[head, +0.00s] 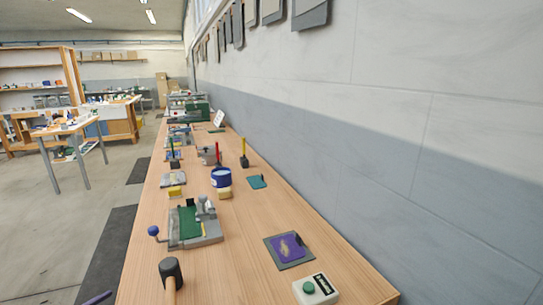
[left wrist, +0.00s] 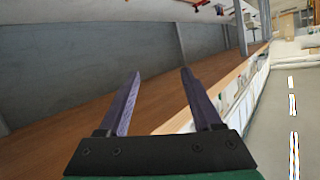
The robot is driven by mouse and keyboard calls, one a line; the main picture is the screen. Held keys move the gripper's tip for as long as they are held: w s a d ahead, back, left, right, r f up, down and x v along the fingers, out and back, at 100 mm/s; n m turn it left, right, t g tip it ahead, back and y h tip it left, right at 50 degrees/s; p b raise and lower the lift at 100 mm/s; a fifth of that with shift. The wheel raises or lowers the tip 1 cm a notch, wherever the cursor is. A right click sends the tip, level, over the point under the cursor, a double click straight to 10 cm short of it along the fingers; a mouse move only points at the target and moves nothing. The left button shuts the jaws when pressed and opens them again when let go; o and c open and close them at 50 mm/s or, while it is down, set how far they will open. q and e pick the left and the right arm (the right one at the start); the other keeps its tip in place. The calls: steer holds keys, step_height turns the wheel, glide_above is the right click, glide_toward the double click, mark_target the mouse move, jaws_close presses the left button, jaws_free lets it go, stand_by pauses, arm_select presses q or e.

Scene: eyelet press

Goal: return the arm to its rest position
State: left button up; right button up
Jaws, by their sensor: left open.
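My left gripper (left wrist: 160,77) shows in the left wrist view with its two purple fingers spread apart and nothing between them. A wooden surface and a grey wall lie beyond the fingertips. In the head view only a small purple tip, apparently of a left finger, shows at the bottom left, beside the bench edge and clear of the objects. The press (head: 207,238), grey with a green pad and a blue ball knob, stands on the wooden bench (head: 230,275). My right gripper is in neither view.
A blue tin (head: 221,178) and several tools stand farther back. The wall runs along the right; open floor (head: 50,235) lies left.

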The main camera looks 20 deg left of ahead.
arm_select(q)
steer(key=s+d+f+n+g+y, duration=0.15)
steer(key=s+d+f, duration=0.3)
steer(key=f, duration=0.45)
steer(key=s+d+f+g, duration=0.3)
steer(key=s+d+f, duration=0.15)
steer(key=f, duration=0.45)
steer(key=s+d+f+n+g+y, duration=0.1)
steer(key=s+d+f+g, duration=0.1)
steer(key=s+d+f, duration=0.5)
steer(key=s+d+f+m+g+h, duration=0.1)
steer(key=s+d+f+g, duration=0.5)
steer(key=s+d+f, duration=0.6)
steer(key=s+d+m, duration=0.1)
steer(key=s+d, duration=0.1)
steer(key=d, duration=0.2)
steer(key=shift+d+g+h, duration=0.2)
steer(key=shift+g+h, duration=0.15)
steer(key=shift+w, duration=0.1)
